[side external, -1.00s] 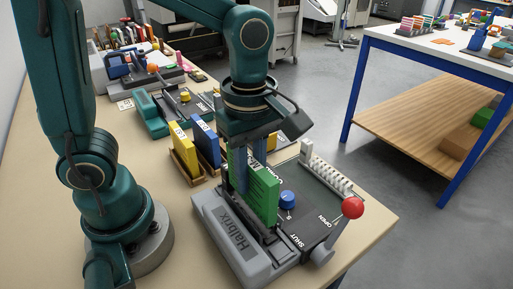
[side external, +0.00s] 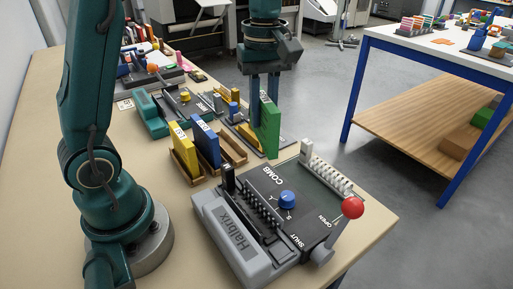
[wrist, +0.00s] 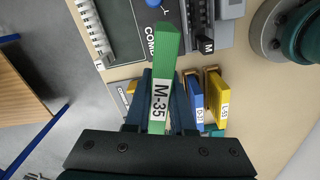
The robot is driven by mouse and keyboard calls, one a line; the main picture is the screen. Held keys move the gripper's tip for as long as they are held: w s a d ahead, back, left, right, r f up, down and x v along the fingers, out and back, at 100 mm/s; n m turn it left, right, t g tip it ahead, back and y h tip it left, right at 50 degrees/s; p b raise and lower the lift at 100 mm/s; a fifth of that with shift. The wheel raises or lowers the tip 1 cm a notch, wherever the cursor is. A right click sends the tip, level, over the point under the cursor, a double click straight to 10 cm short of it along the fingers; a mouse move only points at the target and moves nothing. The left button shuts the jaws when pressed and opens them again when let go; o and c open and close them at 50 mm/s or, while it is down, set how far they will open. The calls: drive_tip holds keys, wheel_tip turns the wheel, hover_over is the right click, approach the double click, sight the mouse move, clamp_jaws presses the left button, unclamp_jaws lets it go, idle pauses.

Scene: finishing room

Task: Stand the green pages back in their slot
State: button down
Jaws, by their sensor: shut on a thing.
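The green pages (side external: 269,130) are an upright block with a white label reading M-35 on its edge, clear in the wrist view (wrist: 163,60). My gripper (side external: 261,122) is shut on them from above, its dark fingers on either side in the wrist view (wrist: 160,78). They are right of an empty wooden slot (side external: 233,147); their exact height above the bench is hard to tell. Blue pages (side external: 206,144) and yellow pages (side external: 181,145) stand upright in neighbouring wooden slots to the left. The empty slot is hidden in the wrist view.
The grey Halbrix comb machine (side external: 225,240) stands in front, its bed empty, with a blue knob (side external: 287,199) and a red-balled lever (side external: 352,208). A teal tool (side external: 150,113) and other small devices crowd the bench behind. The bench's right edge is near the pages.

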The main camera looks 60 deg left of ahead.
drive_tip(key=a+f+n, duration=0.2)
drive_tip(key=a, duration=0.5)
drive_tip(key=a+f+n, duration=0.1)
drive_tip(key=a+f, duration=0.2)
drive_tip(key=a, duration=0.5)
drive_tip(key=shift+s+d+f, duration=0.1)
drive_tip(key=shift+s+f, duration=0.05)
drive_tip(key=shift+f, duration=1.25)
drive_tip(key=shift+s+f, duration=0.15)
drive_tip(key=shift+f, duration=1.2)
drive_tip(key=shift+f, duration=0.6)
drive_tip(key=c, duration=1)
unclamp_jaws()
drive_tip(key=shift+c, duration=0.2)
wheel_tip(320, 180, up, 11)
